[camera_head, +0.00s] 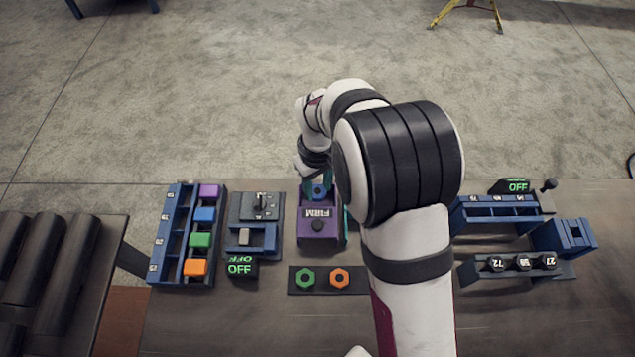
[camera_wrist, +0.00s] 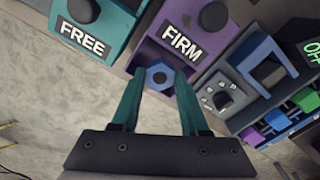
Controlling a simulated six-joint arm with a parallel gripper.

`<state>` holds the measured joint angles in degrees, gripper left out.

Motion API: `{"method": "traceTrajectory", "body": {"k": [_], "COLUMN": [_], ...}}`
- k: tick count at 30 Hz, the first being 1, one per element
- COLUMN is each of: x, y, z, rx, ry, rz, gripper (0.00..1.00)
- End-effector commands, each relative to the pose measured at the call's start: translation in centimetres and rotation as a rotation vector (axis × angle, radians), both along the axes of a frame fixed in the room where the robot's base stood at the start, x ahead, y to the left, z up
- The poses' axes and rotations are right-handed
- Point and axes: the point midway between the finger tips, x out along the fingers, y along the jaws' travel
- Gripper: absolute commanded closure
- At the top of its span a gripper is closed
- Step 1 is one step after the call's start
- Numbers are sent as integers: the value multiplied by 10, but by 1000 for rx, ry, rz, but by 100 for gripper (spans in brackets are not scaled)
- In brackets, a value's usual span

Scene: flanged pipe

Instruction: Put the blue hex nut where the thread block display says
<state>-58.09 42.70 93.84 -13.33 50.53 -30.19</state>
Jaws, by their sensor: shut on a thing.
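The blue hex nut (camera_head: 319,191) is between the teal fingers of my gripper (camera_wrist: 160,78), which is shut on it. In the wrist view the nut (camera_wrist: 157,77) shows its dark centre hole. It is at the far edge of the purple block (camera_head: 317,238), labelled FIRM, with a dark round knob. I cannot tell whether the nut touches that block. Beside it is a teal block (camera_wrist: 115,25) labelled FREE, mostly hidden by my arm in the head view. A screen (camera_head: 240,268) on the bench reads OFF.
A dark tray (camera_head: 321,291) holds a green nut (camera_head: 304,278) and an orange nut (camera_head: 340,278). To the left are a dark switch unit (camera_head: 257,206) and a blue rack (camera_head: 165,235) with coloured blocks. To the right is a blue rack (camera_head: 495,222) near another OFF screen (camera_head: 517,186).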

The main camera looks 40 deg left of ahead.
Motion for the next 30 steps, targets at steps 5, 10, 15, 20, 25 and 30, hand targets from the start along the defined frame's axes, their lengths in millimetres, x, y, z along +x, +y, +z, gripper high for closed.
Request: {"method": "traceTrajectory", "body": {"k": [5, 10, 15, 20, 25, 30], "x": [0, 0, 0, 0, 0, 0], "y": [0, 0, 0, 0, 0, 0], "z": [-5, -10, -15, -19, -19, -19], "rx": [-1, -1, 0, -1, 0, 0], "ry": [0, 0, 0, 0, 0, 0], "rz": [0, 0, 1, 0, 0, 0], "gripper": [96, 96, 96, 96, 96, 48]}}
